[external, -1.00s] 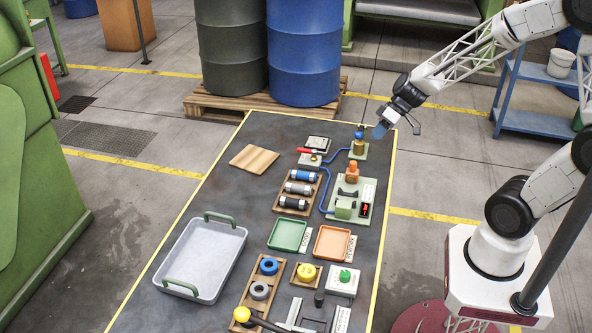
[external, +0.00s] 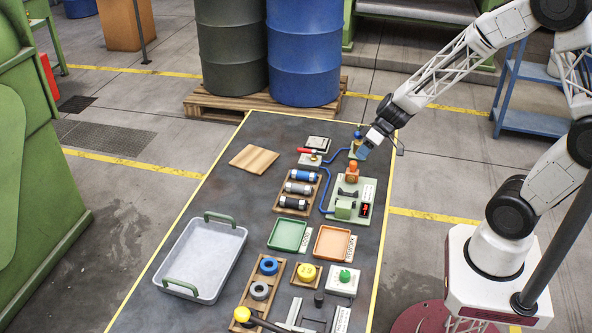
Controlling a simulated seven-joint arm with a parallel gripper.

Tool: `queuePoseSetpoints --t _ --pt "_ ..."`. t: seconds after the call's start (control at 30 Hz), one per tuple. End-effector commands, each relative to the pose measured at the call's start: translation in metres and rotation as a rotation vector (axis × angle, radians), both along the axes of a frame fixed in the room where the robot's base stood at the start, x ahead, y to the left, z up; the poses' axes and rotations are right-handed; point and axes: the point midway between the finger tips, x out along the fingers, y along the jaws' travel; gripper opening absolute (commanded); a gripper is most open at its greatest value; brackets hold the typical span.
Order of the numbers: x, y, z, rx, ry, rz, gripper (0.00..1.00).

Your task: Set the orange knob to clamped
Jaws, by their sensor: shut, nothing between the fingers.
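The orange knob (external: 352,168) stands upright on the light green fixture plate (external: 337,206) on the right side of the table. A dark handle-like part and a small red display sit on the same plate below it. My gripper (external: 361,152) is shut and empty. It points down and left, just above and slightly right of the knob in the picture. I cannot tell whether it touches the knob. The knob's exact setting is too small to read.
A red-handled valve (external: 309,154) and blue hose lie left of the gripper. A rack of cylinders (external: 281,203) stands left of the fixture. Green (external: 301,235) and orange (external: 348,244) trays lie nearer. A wooden board (external: 254,159) and grey bin (external: 239,261) are further left.

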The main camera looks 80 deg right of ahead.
Motion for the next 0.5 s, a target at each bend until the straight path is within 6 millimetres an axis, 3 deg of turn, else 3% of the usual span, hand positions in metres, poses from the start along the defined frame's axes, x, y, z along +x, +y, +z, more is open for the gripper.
queuePoseSetpoints --t 0.5 --pt "0.0055 0.0045 -0.0107 0.001 0.002 -0.001 0.0"
